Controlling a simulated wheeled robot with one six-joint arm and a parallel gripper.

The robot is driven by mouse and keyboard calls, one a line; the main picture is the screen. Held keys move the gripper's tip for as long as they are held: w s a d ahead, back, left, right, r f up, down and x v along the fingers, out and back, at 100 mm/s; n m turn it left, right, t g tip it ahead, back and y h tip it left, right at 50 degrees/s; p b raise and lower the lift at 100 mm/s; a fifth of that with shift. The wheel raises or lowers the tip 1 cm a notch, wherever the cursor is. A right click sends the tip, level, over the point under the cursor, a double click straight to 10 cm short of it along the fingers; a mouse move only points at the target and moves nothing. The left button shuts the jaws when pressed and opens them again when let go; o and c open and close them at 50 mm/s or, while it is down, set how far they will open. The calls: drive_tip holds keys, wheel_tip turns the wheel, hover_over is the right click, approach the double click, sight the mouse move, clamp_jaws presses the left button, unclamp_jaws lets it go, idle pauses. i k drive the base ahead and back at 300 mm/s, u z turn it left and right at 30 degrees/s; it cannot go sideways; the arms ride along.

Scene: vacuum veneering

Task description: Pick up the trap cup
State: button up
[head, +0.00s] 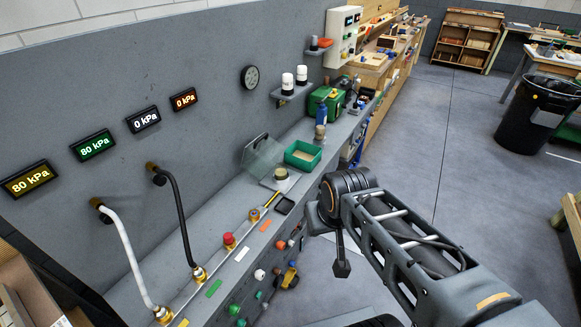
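I cannot single out the trap cup with certainty. A small round cup-like piece (281,174) with a dark top rim stands on a pale plate on the wall bench, beside a green tray, and may be it. My arm reaches in from the lower right over the floor, in front of the bench. The dark end of my arm, with my gripper (341,266), hangs down apart from the bench. Its fingers are too small and dark to tell open from shut. I see nothing clearly held in it.
The green tray (303,155) and a clear tilted panel (262,157) stand close to the cup-like piece. A white hose (127,258) and a black hose (181,215) rise at the left. A black bin (537,115) stands at the right. The floor between is clear.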

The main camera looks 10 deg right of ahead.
sight(281, 169)
drive_tip(key=u, duration=0.2)
drive_tip(key=k, duration=0.35)
drive_tip(key=z, duration=0.15)
drive_tip(key=i, duration=0.85)
drive_tip(key=u, duration=0.8)
